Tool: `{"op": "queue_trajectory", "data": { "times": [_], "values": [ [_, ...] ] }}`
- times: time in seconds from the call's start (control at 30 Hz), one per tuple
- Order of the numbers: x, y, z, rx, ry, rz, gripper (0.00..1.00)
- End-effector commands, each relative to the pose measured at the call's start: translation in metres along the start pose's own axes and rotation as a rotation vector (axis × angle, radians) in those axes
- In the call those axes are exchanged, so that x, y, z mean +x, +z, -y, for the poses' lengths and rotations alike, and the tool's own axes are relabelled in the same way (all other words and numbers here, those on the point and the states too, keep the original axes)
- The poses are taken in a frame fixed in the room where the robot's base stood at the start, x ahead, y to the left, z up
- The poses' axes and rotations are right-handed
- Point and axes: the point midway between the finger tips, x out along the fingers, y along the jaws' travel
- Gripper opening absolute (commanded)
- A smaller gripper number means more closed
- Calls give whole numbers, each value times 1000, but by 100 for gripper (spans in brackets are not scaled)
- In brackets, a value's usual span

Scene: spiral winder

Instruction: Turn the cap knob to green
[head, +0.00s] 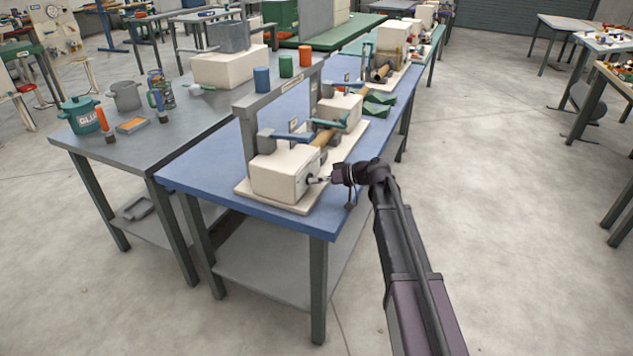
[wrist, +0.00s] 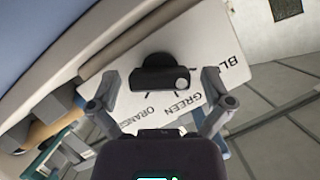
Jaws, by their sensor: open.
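The black cap knob (wrist: 160,75) sits on a white face printed BLUE, GREEN and ORANGE. A pale round dot shows at the knob's lower right; I cannot tell for certain which label it marks. My gripper (wrist: 160,79) is open, with one finger on each side of the knob and a visible gap on both sides. In the head view, my gripper (head: 327,179) is at the front face of the cream block (head: 283,176) on the near end of the winder. The knob is small and partly hidden there.
The winder stands on a pale base board (head: 243,189) on the blue table (head: 205,170). Blue (head: 261,79), green (head: 286,66) and orange (head: 305,55) cylinders stand behind it. A grey table (head: 100,148) adjoins at left. Open floor lies at right.

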Motion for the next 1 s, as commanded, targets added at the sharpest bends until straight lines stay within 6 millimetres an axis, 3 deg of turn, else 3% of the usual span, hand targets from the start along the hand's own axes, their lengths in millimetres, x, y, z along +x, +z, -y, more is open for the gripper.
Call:
{"op": "queue_trajectory", "data": {
  "times": [0.07,0.3,0.67,1.0],
  "values": [
    [0,0,0,0,0,0,94],
    [0,0,0,0,0,0,23],
    [0,0,-1,20,-9,-1,24],
    [1,1,-2,162,-69,-1,24]
  ]
}}
